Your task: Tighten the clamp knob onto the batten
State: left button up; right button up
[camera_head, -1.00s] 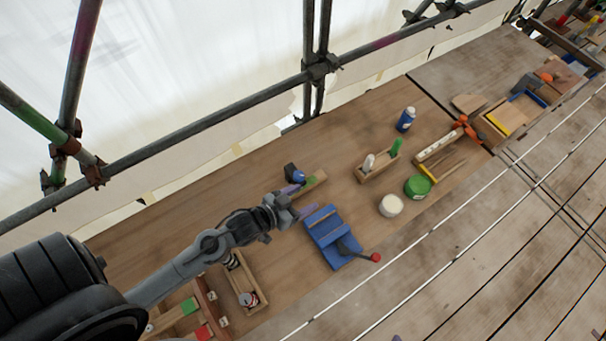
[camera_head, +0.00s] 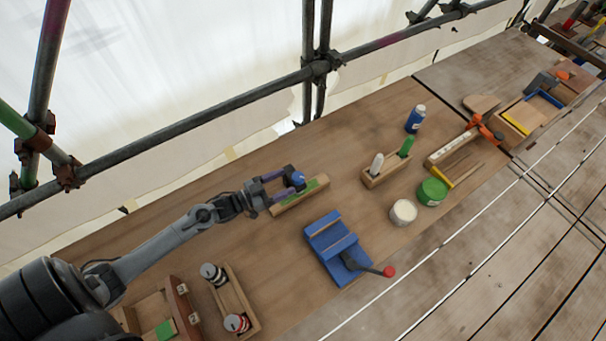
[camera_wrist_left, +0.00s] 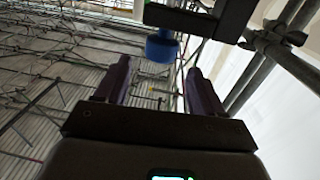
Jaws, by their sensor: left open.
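The clamp's blue knob (camera_head: 298,179) sits at the end of a wooden batten (camera_head: 287,207) with a green patch, on the plank bench. My left gripper (camera_head: 281,185) is open, its purple fingers pointing at the knob from the left. In the left wrist view the knob (camera_wrist_left: 161,47) hangs below the dark clamp body (camera_wrist_left: 200,17). There it lies in line with the gap between my open fingers (camera_wrist_left: 159,68), around or just past the fingertips. I cannot tell whether a finger touches it. My right gripper is not in view.
A blue vise (camera_head: 335,245) with a red-ended handle stands in front of the batten. A wooden tray (camera_head: 235,305) with striped cans lies near my arm. A bottle rack (camera_head: 385,170), a white tub (camera_head: 403,212) and a green tin (camera_head: 432,190) stand right. Scaffold tubes (camera_head: 200,125) run behind.

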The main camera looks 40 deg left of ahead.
aim_at(303, 179)
pick_arm(q)
jog(key=x, duration=0.7)
jog(key=shift+w+d, duration=0.2)
jog(key=shift+w, duration=0.15)
